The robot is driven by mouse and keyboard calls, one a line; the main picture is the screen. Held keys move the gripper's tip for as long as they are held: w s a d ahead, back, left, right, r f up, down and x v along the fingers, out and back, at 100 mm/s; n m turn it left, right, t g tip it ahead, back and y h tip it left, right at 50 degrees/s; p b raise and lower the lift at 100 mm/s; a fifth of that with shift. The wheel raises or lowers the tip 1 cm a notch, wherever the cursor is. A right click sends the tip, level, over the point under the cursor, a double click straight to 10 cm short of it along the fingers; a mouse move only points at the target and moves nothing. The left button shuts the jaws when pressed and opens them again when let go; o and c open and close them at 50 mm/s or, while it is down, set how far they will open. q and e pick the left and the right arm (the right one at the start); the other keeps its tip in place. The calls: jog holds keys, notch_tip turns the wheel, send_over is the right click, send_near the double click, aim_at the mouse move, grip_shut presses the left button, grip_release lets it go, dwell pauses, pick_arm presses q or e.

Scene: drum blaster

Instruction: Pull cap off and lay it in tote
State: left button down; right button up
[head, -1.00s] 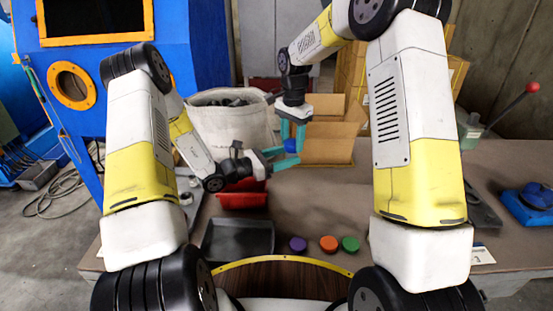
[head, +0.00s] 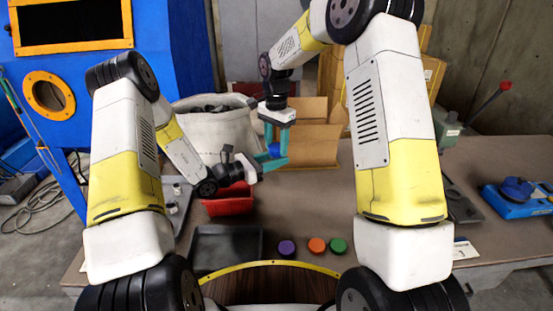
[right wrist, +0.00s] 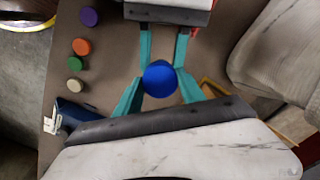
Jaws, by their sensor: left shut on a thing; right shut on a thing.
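A small blue cap piece (head: 273,150) is held in the air above the table, between both grippers. My right gripper (head: 276,142) comes down from above, its teal fingers shut on the piece. My left gripper (head: 271,161) reaches in from the left, with its teal fingers shut at the same piece. In the right wrist view the blue piece (right wrist: 160,79) sits in the middle, with teal fingers from both sides around it. I cannot tell where the cap ends and its holder begins. A red open bin (head: 228,207) and a dark grey open tray (head: 200,262) stand on the table below.
Purple (head: 287,248), orange (head: 317,246) and green (head: 338,246) caps lie in a row at the table's near edge. A white sack (head: 212,133) and a cardboard box (head: 312,150) stand behind. The table's middle is clear.

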aim_at(276, 146)
jog(key=shift+r, duration=0.1)
jog(key=shift+r, duration=4.15)
